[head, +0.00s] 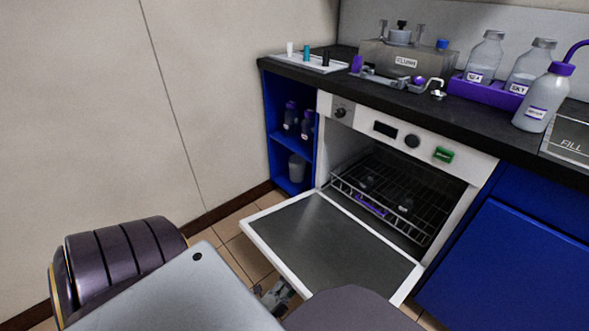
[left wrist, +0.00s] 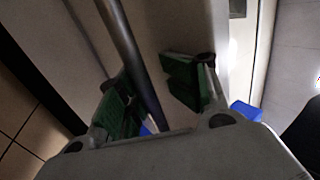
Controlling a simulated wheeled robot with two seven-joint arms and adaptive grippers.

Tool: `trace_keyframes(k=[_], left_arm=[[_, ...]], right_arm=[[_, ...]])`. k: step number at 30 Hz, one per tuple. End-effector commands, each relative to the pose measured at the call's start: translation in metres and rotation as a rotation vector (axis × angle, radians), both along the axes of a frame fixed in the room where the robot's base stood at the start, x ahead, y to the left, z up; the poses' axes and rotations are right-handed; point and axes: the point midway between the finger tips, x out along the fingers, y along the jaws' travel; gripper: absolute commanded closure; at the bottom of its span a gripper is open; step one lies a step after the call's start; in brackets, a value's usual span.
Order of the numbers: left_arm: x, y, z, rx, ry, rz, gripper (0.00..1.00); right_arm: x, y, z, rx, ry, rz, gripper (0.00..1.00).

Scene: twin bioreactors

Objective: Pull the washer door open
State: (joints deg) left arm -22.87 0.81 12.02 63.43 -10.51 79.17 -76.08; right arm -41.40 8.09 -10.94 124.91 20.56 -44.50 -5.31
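The washer (head: 405,145) is built in under the dark counter, and its door (head: 335,245) is folded down, lying about level with the cavity open. A wire rack (head: 395,200) shows inside. In the left wrist view, a dark handle bar (left wrist: 123,40) runs along the pale door front (left wrist: 190,25). My left gripper (left wrist: 150,85) has its green-padded fingers on either side of the bar, with a gap showing on the right finger's side. In the head view only a little of this gripper (head: 277,296) shows beneath the door's near edge. My right gripper is out of view.
A blue shelf unit (head: 285,135) with bottles stands left of the washer, and a blue cabinet (head: 510,265) stands right. The counter (head: 470,120) holds bottles in a purple rack (head: 488,92) and a white tray (head: 308,62). Tiled floor (head: 240,250) is clear left of the door.

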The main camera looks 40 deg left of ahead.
Motion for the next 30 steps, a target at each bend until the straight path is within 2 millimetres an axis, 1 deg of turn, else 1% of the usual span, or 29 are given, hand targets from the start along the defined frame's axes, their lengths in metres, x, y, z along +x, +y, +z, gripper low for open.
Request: trace_keyframes(k=[1, 12, 18, 30], left_arm=[[-0.001, 0.001, 0.005, 0.001, -0.006, 0.002, 0.65], [-0.001, 0.002, 0.024, 0.000, -0.005, 0.001, 0.65], [-0.001, 0.002, 0.028, 0.000, -0.005, 0.001, 0.65], [-0.001, 0.002, 0.029, 0.000, -0.005, 0.002, 0.65]], right_arm=[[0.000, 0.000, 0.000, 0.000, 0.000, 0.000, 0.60], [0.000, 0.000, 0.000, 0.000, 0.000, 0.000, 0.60], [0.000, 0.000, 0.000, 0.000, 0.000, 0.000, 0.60], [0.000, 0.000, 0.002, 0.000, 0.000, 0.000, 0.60]])
